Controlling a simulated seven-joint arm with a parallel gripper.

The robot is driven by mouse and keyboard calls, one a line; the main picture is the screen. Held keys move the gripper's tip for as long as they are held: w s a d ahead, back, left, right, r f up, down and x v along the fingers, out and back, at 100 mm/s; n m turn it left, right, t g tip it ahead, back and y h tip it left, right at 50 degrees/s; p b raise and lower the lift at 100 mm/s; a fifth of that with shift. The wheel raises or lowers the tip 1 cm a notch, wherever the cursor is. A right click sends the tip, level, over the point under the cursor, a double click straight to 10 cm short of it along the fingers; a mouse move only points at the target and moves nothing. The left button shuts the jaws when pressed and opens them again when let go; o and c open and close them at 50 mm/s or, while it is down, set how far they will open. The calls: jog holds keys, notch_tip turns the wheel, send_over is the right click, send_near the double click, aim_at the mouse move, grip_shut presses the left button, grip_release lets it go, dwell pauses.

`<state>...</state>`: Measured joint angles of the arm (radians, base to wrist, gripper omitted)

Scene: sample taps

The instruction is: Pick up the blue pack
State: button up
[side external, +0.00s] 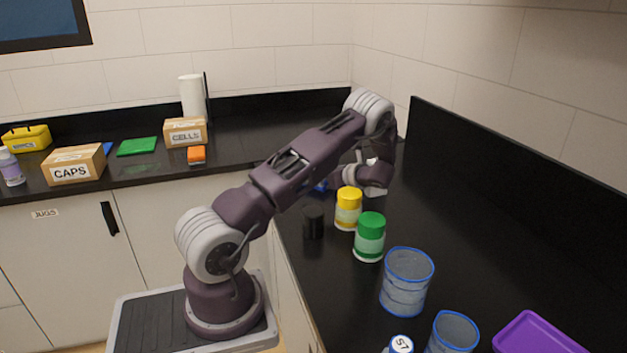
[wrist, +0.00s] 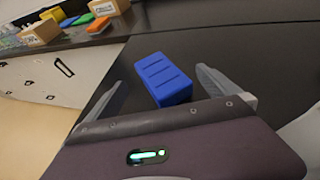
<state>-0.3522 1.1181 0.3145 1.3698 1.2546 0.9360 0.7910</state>
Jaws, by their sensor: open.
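The blue pack (wrist: 163,78) lies on the black counter in the wrist view. It is a ridged blue block, and it sits between the two spread fingers of my gripper (wrist: 157,88), nearer the middle than either finger. Only a small blue bit of it (side external: 321,186) shows in the side external view, mostly hidden behind my arm. My gripper is open and empty. In the side external view its fingers are hidden behind my wrist. I cannot tell the exact height of the fingers over the counter.
A yellow-lidded jar (side external: 348,209), a green-lidded jar (side external: 369,237) and a black container (side external: 313,222) stand close by. Clear blue-rimmed cups (side external: 406,283) and a purple tray (side external: 538,335) are at the front right. Cartons (side external: 74,166) stand on the far left counter.

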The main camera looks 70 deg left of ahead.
jog(key=x, duration=0.4)
jog(key=shift+s+a, duration=0.1)
jog(key=shift+a, duration=0.1)
jog(key=c, duration=2)
